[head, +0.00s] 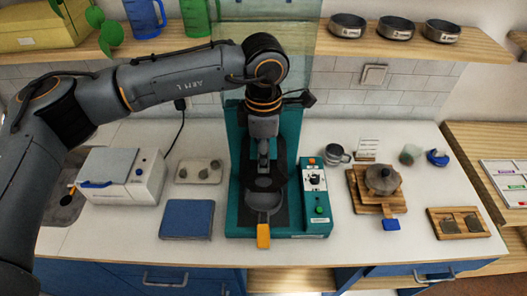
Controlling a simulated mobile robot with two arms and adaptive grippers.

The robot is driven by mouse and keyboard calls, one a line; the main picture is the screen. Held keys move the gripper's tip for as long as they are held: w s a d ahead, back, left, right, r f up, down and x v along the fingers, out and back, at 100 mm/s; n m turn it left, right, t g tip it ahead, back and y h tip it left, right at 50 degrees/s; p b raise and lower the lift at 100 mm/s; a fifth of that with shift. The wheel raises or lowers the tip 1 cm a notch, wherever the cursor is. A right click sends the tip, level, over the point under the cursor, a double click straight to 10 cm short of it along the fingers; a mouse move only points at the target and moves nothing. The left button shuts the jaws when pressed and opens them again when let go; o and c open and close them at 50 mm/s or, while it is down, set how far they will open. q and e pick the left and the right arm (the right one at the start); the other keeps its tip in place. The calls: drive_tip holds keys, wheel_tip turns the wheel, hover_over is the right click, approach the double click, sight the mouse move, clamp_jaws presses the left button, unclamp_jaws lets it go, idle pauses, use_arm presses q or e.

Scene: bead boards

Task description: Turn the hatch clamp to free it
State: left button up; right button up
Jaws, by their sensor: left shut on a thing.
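My left gripper (263,158) points down in front of the teal machine (240,215) at the middle of the counter. It is shut on a dark part just above a dark round piece (265,183). Its fingers and wrist hide most of what they hold, so I cannot tell whether this part is the hatch clamp. Below it, a dark round pan (264,202) with an orange handle (263,236) points toward the front edge. I cannot pick out the hatch clamp for certain. My right gripper is not in view.
A white box (128,185) with a grey lid and a blue mat (187,219) stand to the left. A teal control box (315,195) adjoins the machine. A wooden board with a grey pot (383,180) is to the right. Bowls (396,27) line the shelf.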

use_arm(q)
drive_tip(key=shift+f+n+b, duration=0.2)
drive_tip(key=shift+n+b, duration=0.1)
drive_tip(key=shift+b, duration=0.3)
drive_tip(key=n+b, duration=0.9)
drive_tip(key=b, duration=0.3)
drive_tip(key=shift+f, duration=0.1)
drive_tip(key=n+b, duration=0.4)
drive_tip(key=shift+n, duration=0.4)
drive_tip(key=shift+r+n+b, duration=0.25)
drive_tip(key=shift+n+b, duration=0.85)
drive_tip(key=shift+n, duration=0.7)
drive_tip(key=o, duration=1.2)
drive_tip(key=shift+c, duration=0.2)
